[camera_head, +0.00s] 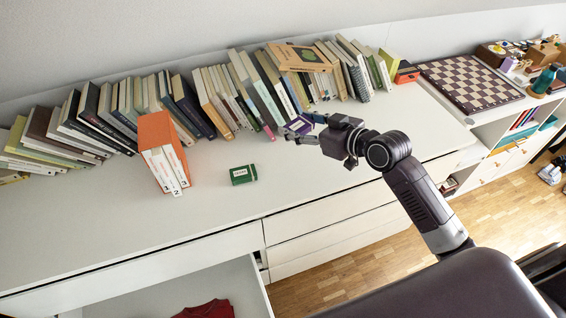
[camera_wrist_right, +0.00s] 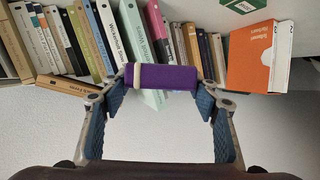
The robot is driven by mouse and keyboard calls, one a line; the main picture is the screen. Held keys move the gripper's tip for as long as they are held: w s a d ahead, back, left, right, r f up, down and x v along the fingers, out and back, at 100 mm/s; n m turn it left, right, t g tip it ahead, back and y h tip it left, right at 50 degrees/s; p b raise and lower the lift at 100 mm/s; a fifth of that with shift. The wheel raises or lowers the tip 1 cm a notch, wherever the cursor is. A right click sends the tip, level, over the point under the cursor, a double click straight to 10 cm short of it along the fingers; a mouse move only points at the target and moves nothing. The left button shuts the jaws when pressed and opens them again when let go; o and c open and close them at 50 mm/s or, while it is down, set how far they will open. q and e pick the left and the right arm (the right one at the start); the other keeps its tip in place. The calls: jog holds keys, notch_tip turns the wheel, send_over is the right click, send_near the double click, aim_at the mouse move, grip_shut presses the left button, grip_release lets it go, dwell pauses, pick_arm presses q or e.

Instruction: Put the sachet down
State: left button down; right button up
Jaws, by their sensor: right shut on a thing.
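A small purple sachet (camera_wrist_right: 165,77) with a pale band near one end is held between the two blue finger pads of my right gripper (camera_wrist_right: 160,92) in the right wrist view. In the head view the purple sachet (camera_head: 298,125) shows at the fingertips of my right gripper (camera_head: 303,131), in front of the book row and over the back part of the white dresser top (camera_head: 330,180). I cannot tell its exact height above the surface. My left gripper is not in view.
A green box (camera_head: 243,174) lies left of my right gripper, beside an orange slipcase of white volumes (camera_head: 165,150). A long book row lines the back. A chessboard (camera_head: 470,82) is at right. An open drawer (camera_head: 240,285) holds red cloth (camera_head: 207,309). The dresser's front middle is clear.

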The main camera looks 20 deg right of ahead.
send_over(297, 167)
notch_tip(297, 167, down, 10)
jog(key=shift+f+b, duration=0.65)
jog(key=shift+f, duration=1.75)
jog(key=shift+f, duration=0.2)
jog(key=o, duration=1)
jog(key=shift+r, duration=0.2)
